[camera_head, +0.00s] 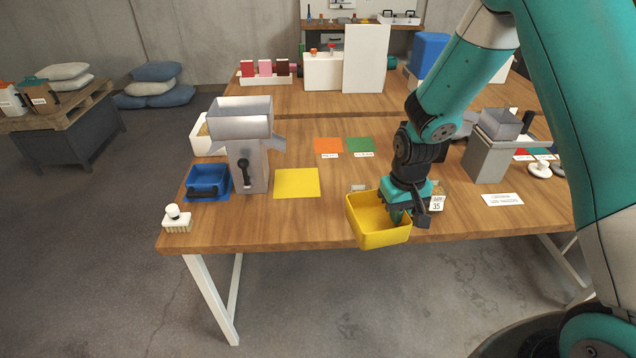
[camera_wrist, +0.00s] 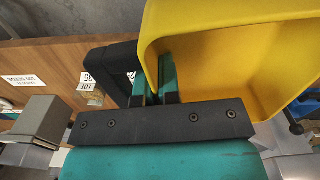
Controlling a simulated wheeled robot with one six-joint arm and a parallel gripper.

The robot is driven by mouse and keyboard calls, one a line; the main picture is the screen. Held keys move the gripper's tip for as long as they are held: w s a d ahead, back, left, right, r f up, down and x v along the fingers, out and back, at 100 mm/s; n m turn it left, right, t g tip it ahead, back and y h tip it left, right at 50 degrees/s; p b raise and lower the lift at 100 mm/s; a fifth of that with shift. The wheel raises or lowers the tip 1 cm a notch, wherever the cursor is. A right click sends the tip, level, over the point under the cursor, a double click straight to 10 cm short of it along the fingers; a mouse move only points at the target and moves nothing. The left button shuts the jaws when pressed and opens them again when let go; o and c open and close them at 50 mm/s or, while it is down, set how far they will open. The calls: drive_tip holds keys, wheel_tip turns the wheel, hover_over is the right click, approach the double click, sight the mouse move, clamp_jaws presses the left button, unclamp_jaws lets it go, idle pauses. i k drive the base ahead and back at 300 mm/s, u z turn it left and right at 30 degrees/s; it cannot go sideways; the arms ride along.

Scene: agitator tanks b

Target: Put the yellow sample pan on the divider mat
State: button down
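The yellow sample pan (camera_head: 374,238) is at the front edge of the table, its lower front overlapping the edge in the head view. My gripper (camera_head: 398,212) is shut on the pan's right wall. In the wrist view my gripper's fingers (camera_wrist: 156,84) lie on both sides of the wall of the yellow pan (camera_wrist: 240,70). The pan looks empty; how far its base is above the table is hard to tell. A bare yellow mat (camera_head: 297,183) lies to the left of the pan, beside the grey divider (camera_head: 246,160). No label marks which mat is the divider mat.
A blue pan (camera_head: 207,180) with a dark handle sits left of the divider. A white-topped brush (camera_head: 177,217) is at the left front corner. Orange (camera_head: 327,145) and green (camera_head: 360,144) mats lie behind. A grey machine (camera_head: 487,155) stands right. Table between yellow mat and pan is clear.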

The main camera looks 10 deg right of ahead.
sight(302, 186)
drive_tip(key=z, duration=0.8)
drive_tip(key=i, duration=0.65)
drive_tip(key=u, duration=0.55)
